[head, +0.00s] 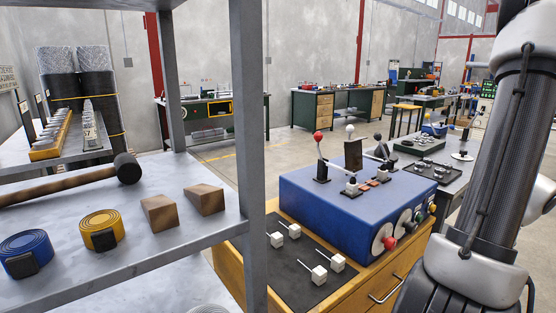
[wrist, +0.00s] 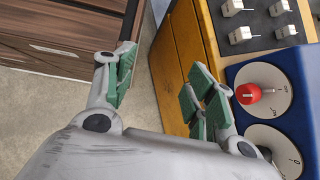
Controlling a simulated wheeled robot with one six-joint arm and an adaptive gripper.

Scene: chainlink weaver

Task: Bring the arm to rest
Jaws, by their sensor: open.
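My gripper (wrist: 163,92) shows in the wrist view with its green-padded fingers spread apart. It is open, with nothing between the fingers. Its right finger lies in front of the wooden cabinet side, close in the picture to the blue control box (wrist: 243,75). My arm (head: 490,150) stands raised along the right side of the head view, and my gripper is not visible there.
The blue control box (head: 345,193), with levers and a red knob, sits on a wooden drawer cabinet (head: 375,296) left of my arm. A grey metal shelf (head: 150,255) holds straps, wedges and a mallet. Brown wooden boards or a crate (wrist: 60,35) lie left of my gripper.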

